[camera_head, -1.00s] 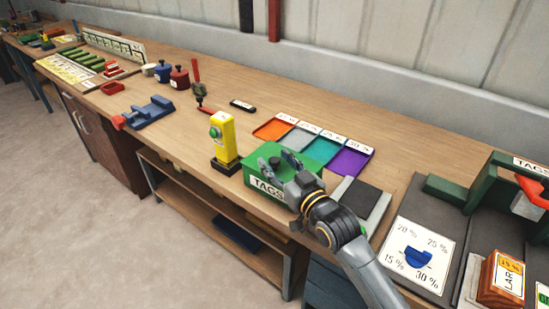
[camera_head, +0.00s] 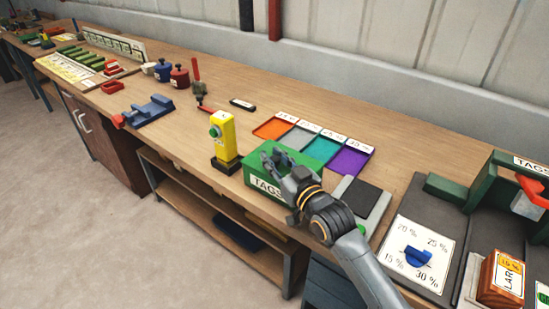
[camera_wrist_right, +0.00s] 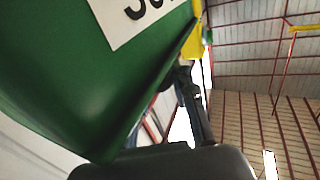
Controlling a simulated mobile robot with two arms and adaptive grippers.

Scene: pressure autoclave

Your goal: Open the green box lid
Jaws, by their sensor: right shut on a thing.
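The green box (camera_head: 256,176) with a "TAGS" label stands on the bench near its front edge. My right gripper (camera_head: 272,156) reaches over the lid from the right and is shut on the dark lid knob, which its fingers now hide. The lid looks seated on the box; I cannot see a gap. In the right wrist view, a large green surface of the box (camera_wrist_right: 70,75) with part of its white label fills the upper left. My left gripper is not in view.
A yellow post with a green button (camera_head: 224,138) stands close left of the box. Orange, grey, teal and purple trays (camera_head: 350,162) lie behind it. A dark-topped flat device (camera_head: 361,198) is to its right. The bench behind the yellow post is mostly clear.

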